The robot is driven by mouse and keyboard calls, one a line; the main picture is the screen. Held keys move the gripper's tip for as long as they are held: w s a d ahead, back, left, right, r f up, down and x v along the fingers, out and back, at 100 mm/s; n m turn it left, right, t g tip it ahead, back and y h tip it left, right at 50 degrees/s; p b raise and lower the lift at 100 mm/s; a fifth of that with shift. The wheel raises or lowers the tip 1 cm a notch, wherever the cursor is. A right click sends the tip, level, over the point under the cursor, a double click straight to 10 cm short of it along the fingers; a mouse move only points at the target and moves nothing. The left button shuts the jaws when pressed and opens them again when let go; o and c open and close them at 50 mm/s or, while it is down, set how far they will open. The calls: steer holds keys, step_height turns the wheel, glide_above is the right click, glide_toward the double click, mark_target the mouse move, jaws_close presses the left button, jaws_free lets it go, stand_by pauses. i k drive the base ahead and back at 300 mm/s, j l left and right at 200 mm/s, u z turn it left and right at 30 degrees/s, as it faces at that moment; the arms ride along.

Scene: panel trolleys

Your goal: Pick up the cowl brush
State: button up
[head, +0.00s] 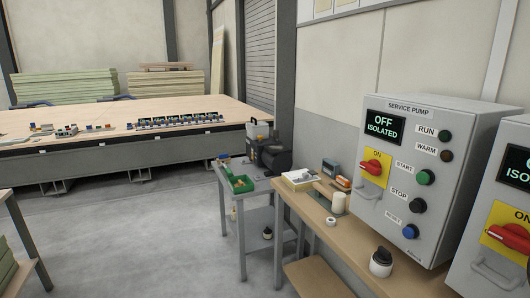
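I cannot pick out the cowl brush for certain in the head view. A small white round object with a dark top (381,262) stands on the near end of the wooden bench (408,278); I cannot tell what it is. Further back on this bench are a white cylinder (338,202), a small white ring (331,221), a pale box (299,178) and small orange and grey items (338,176). My gripper is not in view.
A grey control box labelled SERVICE PUMP (408,222) stands against the wall, with another at the right edge. A grey side table (262,214) holds a green bin (241,184) and a dark machine (272,156). A large table (100,145) stands behind. The grey floor (140,235) is clear.

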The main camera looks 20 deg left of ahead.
mark_target(222, 157)
steer(key=i+j+u, duration=1.2)
steer(key=i+u, duration=0.35)
steer(key=i, duration=2.15)
steer(key=i+j+z, duration=0.1)
steer(key=i+z, duration=0.2)
steer(key=i, duration=0.25)
steer(key=i+j+z, duration=0.3)
steer(key=i, duration=0.25)
steer(key=i+j+z, duration=0.3)
steer(key=i, duration=0.25)
